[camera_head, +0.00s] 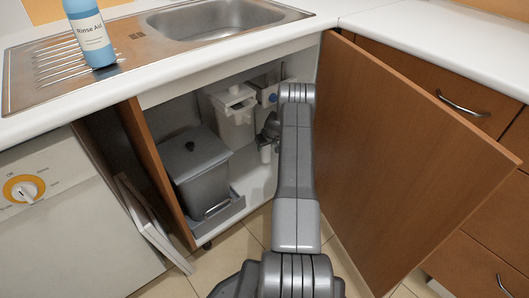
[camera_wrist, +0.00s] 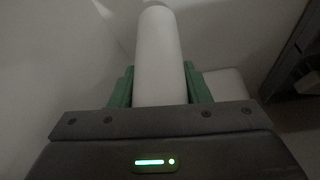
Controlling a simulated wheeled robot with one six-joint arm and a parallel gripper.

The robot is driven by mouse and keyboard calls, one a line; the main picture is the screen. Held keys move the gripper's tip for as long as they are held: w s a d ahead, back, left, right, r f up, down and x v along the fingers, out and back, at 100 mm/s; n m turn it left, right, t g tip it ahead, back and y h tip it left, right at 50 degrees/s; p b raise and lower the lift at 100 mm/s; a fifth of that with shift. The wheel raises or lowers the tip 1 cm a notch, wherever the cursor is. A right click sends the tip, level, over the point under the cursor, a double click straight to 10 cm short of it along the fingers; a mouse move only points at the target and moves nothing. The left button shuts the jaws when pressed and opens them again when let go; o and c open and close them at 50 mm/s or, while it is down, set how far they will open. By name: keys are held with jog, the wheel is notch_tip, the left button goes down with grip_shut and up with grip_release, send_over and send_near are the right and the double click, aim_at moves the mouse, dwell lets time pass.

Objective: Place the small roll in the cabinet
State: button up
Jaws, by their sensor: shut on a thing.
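The small roll (camera_wrist: 158,55) is a plain white cylinder in the wrist view. My gripper (camera_wrist: 160,88) is shut on it, with a green finger on each side. In the head view my gripper (camera_head: 270,132) is inside the open cabinet (camera_head: 254,178) under the sink, toward its right side. A white piece below the gripper there looks like the roll (camera_head: 265,154), held upright above the cabinet floor. My arm hides part of the cabinet's right side. Whether the roll touches the floor cannot be told.
A grey lidded bin (camera_head: 200,165) fills the cabinet's left side. A white container (camera_head: 235,112) is at the back. The wooden door (camera_head: 400,160) stands open on the right, close to my arm. Some bare floor shows between bin and arm.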

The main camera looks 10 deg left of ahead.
aim_at(265, 150)
jog(key=shift+w+a+f+b, duration=0.2)
jog(key=shift+w+f+b, duration=0.05)
jog(key=shift+b, duration=0.05)
jog(key=shift+f+b, duration=0.65)
jog(key=shift+f, duration=0.8)
jog(key=shift+f, duration=0.1)
jog(key=shift+f, duration=0.15)
jog(key=o, duration=1)
jog(key=p+v, duration=0.3)
jog(key=v, duration=0.5)
